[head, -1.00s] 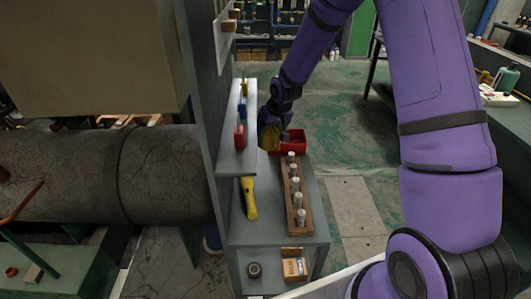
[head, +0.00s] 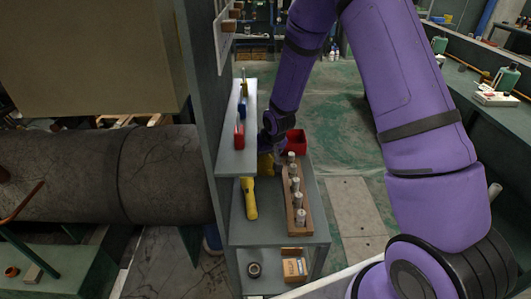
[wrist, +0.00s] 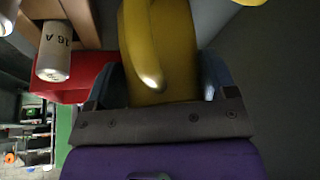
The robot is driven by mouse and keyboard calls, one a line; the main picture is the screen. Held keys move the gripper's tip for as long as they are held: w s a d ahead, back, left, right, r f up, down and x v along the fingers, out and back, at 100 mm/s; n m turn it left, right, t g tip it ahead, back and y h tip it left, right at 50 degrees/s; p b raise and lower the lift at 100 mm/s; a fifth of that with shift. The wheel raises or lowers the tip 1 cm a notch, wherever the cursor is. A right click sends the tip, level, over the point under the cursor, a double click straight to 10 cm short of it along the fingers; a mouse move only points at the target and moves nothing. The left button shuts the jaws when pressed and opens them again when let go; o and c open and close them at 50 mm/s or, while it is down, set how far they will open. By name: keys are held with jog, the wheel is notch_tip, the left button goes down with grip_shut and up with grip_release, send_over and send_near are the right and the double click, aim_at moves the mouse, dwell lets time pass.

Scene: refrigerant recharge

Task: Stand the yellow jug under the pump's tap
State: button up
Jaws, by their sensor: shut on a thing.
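The yellow jug (head: 265,164) is at the left edge of the bench unit's top, partly hidden by my gripper (head: 267,145) and by the shelf. In the wrist view the jug (wrist: 158,40) fills the space between my fingers, which are shut on its yellow body. I cannot tell whether its base touches the top. I cannot make out the pump or its tap in these views.
A wooden rack (head: 297,203) of several grey cylinders stands close to the right of the jug. A red bin (head: 296,142) is behind it. A yellow torch (head: 250,198) lies in front. A narrow shelf (head: 228,163) overhangs on the left.

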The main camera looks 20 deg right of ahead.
jog(key=o, duration=0.9)
